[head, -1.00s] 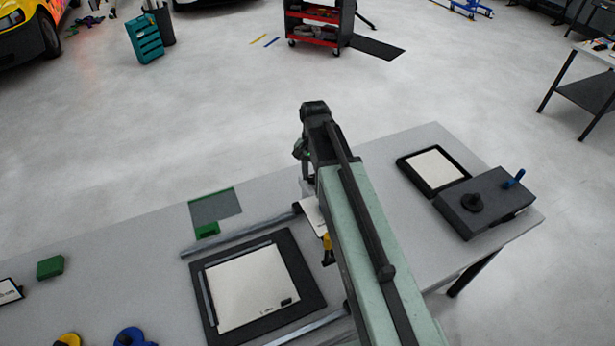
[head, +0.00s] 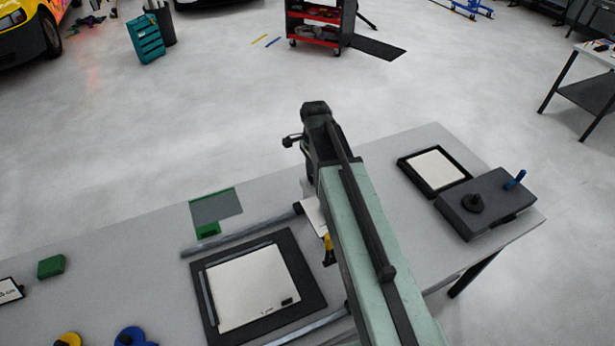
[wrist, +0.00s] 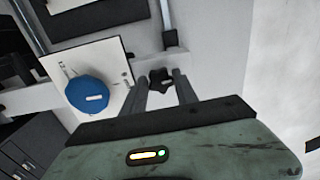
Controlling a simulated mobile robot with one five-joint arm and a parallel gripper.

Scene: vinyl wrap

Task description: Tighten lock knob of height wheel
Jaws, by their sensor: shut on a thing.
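A blue round wheel (wrist: 88,94) with a small white mark sits over a white plate (wrist: 112,58) in the wrist view. To its right is a small black lobed knob (wrist: 160,80), apparently the lock knob. My gripper (wrist: 161,84) has one finger on each side of this knob and is shut on it. In the head view my arm reaches over the bench and hides the wheel, the knob and the fingertips.
The grey bench (head: 130,230) bears a black-framed white panel (head: 250,285), metal rails and a green block (head: 51,267). To the right lie another framed panel (head: 437,168) and a dark box (head: 485,205) with a blue handle. Open floor lies beyond the bench.

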